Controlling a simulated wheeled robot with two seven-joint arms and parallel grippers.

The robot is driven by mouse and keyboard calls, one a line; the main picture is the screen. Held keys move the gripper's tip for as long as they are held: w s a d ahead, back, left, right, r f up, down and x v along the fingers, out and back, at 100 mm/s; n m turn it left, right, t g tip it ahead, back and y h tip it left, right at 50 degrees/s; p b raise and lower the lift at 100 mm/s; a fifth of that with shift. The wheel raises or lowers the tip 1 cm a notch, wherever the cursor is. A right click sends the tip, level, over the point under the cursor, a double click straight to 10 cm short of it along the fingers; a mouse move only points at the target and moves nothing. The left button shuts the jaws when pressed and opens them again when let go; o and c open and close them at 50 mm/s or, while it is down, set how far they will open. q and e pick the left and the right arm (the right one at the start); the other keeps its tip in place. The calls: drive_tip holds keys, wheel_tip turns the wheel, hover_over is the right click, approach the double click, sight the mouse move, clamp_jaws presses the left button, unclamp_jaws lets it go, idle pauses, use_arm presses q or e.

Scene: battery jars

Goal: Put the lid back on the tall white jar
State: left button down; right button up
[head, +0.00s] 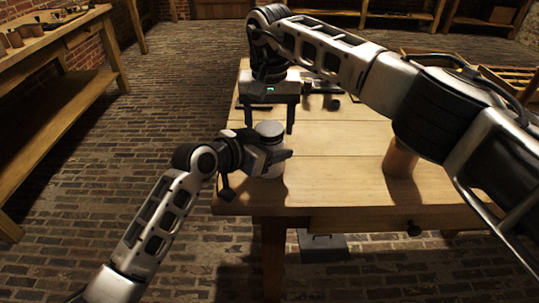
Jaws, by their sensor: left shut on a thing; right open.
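The tall white jar (271,160) stands upright near the left front corner of the wooden table. My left gripper (277,157) is shut on the jar from the left, its fingers across the jar's body. The jar's round grey top (270,129) faces up; I cannot tell whether this is the lid or the jar's rim. My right gripper (267,113) is open and empty, fingers pointing down, behind and above the jar as seen here. I cannot make out a separate lid.
A terracotta-coloured cylinder (400,161) stands on the table at the right, partly hidden by my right arm. Small dark items (332,101) lie at the back of the table. The table (335,160) is clear between jar and cylinder. A wooden bench (60,95) stands at the left.

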drive_tip(key=c, duration=0.8)
drive_tip(key=m, duration=0.2)
drive_tip(key=shift+m, duration=0.4)
drive_tip(key=m, duration=0.4)
drive_tip(key=shift+m, duration=0.4)
drive_tip(key=m, duration=0.4)
drive_tip(key=shift+m, duration=0.3)
drive_tip(key=m, duration=0.4)
drive_tip(key=o, duration=1.1)
drive_tip(key=shift+c, duration=0.2)
